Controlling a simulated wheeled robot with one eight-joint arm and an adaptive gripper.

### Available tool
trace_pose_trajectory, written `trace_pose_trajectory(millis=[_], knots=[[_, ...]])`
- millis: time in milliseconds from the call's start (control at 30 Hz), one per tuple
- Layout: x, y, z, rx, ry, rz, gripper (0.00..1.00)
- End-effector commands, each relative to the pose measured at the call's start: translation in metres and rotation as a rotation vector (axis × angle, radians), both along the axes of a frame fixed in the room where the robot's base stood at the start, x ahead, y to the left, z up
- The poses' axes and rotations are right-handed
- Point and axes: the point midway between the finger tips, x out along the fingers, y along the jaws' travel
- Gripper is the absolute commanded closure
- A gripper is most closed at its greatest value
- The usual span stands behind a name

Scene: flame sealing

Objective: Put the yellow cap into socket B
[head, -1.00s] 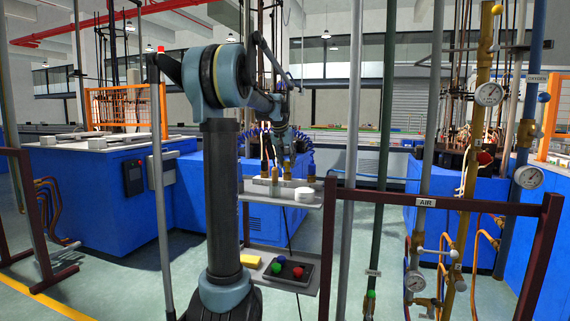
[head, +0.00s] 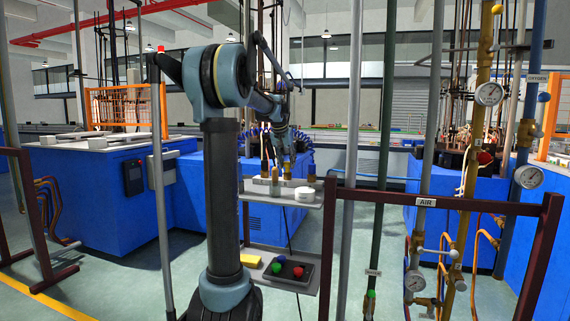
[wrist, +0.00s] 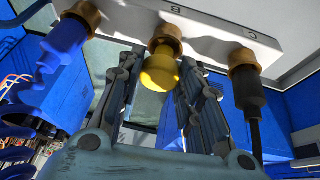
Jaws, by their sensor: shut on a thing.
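The yellow cap (wrist: 158,72) sits between the two fingers of my gripper (wrist: 158,90) in the wrist view. The cap's end meets the middle brass socket (wrist: 164,40), by the letter B on the white block (wrist: 200,25). How deep the cap sits in the socket cannot be told. My gripper also shows in the head view (head: 287,157), just above the block on the trolley shelf.
In the wrist view a blue part (wrist: 66,38) hangs from the socket to the left, and a black part (wrist: 250,95) from the socket by C.

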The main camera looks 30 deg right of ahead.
Motion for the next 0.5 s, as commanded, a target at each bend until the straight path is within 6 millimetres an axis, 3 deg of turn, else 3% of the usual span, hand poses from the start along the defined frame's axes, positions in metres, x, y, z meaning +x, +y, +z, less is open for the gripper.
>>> trace_pose_trajectory(millis=[500], knots=[[0.0002,0.0001,-0.0062,0.000,0.000,0.000,0.79]])
